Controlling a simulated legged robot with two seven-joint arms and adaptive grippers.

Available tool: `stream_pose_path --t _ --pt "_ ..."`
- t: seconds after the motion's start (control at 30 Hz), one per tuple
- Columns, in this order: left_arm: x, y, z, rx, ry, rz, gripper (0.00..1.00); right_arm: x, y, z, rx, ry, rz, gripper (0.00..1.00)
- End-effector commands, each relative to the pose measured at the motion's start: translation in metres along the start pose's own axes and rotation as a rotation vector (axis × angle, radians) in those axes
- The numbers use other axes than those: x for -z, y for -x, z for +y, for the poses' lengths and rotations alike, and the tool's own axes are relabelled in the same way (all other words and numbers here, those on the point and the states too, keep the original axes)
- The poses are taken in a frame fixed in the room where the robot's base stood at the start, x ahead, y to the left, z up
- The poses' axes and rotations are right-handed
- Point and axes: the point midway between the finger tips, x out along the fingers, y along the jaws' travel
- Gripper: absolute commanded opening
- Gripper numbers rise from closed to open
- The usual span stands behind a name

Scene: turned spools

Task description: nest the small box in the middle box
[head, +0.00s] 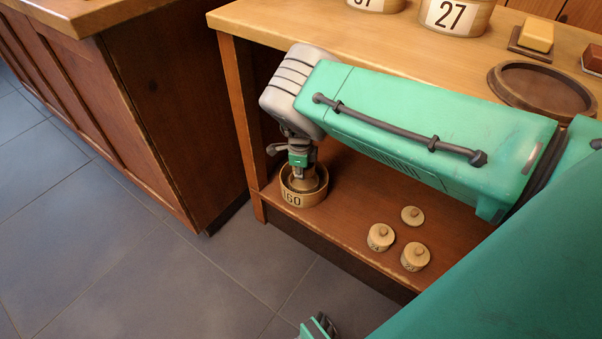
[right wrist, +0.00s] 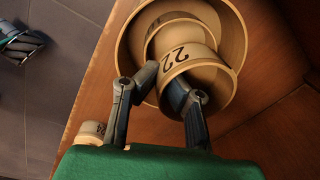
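The small box (right wrist: 187,57), marked 22, is round, pale wood and tilted in the right wrist view. A wider round rim (right wrist: 168,22), likely the middle box, shows behind it. Both show within the outline of a larger round box (right wrist: 125,58), marked 160 in the head view (head: 291,198), on the lower shelf. How deep the small box sits is unclear. My right gripper (right wrist: 161,83) appears shut on the small box's wall, one finger inside and one outside. It points down into the larger box in the head view (head: 300,172). My left gripper (head: 318,326) is partly cut off below.
Several small lidded boxes (head: 380,237) stand on the lower shelf (head: 345,205), right of the large box. A cabinet (head: 165,110) stands left; floor is clear.

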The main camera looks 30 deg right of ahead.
Motion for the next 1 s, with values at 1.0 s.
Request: stream_pose_path --t 1.0 --pt "0.000 -0.005 0.000 0.000 0.000 0.000 0.40 0.002 -0.020 0.000 -0.001 -0.001 0.000 0.00"
